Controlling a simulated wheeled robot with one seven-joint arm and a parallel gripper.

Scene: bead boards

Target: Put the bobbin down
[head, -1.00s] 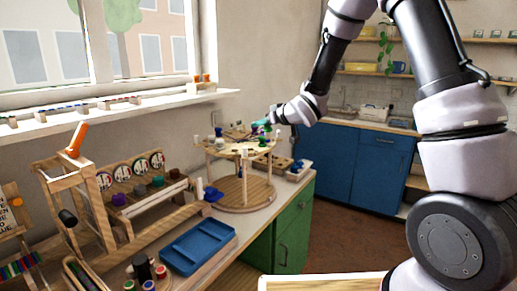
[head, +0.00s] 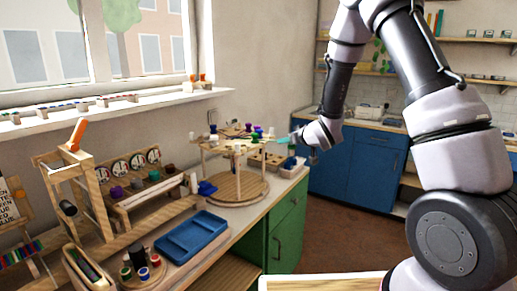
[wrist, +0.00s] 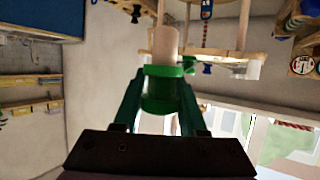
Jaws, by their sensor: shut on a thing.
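In the wrist view a green bobbin (wrist: 163,92) with a pale cylindrical upper part (wrist: 165,42) sits between the green fingers of my gripper (wrist: 160,100), which is shut on it. In the head view my gripper (head: 287,140) is in the air just right of the round two-level wooden stand (head: 236,190). The bobbin is too small there to tell from the green fingertips. The stand's upper disc carries several small coloured bobbins. In the wrist view part of the stand (wrist: 215,53) shows beyond the held bobbin, apart from it.
A wooden rack with coloured spools (head: 137,184), a blue tray (head: 190,236) and an orange-handled wooden frame (head: 76,168) stand on the bench left of the stand. A holed wooden block (head: 268,160) and a small blue bin (head: 292,167) are close behind the stand. Blue cabinets (head: 355,165) are beyond.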

